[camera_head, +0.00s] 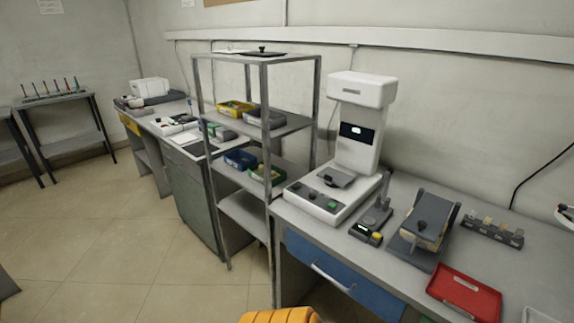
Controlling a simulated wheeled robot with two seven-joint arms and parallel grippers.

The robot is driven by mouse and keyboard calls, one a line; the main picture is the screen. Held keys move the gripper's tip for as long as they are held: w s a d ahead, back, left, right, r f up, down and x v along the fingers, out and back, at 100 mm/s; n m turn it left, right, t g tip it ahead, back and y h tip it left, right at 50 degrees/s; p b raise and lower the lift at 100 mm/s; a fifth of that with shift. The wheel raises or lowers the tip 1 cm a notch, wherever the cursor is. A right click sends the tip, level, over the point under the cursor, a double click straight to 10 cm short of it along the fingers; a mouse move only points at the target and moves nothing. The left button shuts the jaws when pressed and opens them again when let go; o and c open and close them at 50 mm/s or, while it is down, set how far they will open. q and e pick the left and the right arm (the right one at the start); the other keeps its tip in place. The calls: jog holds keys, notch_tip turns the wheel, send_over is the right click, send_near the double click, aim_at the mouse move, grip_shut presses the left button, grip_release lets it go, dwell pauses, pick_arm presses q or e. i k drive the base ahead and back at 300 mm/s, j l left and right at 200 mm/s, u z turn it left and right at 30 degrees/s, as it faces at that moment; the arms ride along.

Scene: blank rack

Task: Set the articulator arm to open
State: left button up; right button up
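The articulator (413,250) appears to be the dark grey device with a flat base on the right-hand bench. Its grey upper plate (436,203) slopes over a tan block, with a dark knob at the front. I cannot tell for certain whether its arm is open or closed. Neither of my grippers shows in the head view.
The grey bench carries a white machine (361,130), a small stand with a display (367,232), a dark block holder (492,232) and a red tray (464,294). A blue drawer (340,277) is under the bench. An open rack (266,120) stands left.

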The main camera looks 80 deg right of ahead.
aim_at(427, 221)
jog(key=z, duration=3.85)
jog(key=i+j+z, duration=0.1)
jog(key=j, duration=0.25)
jog(key=i+j+z, duration=0.15)
jog(key=j, duration=0.25)
jog(key=j+z, duration=0.1)
jog(key=j, duration=0.25)
jog(key=i, duration=0.05)
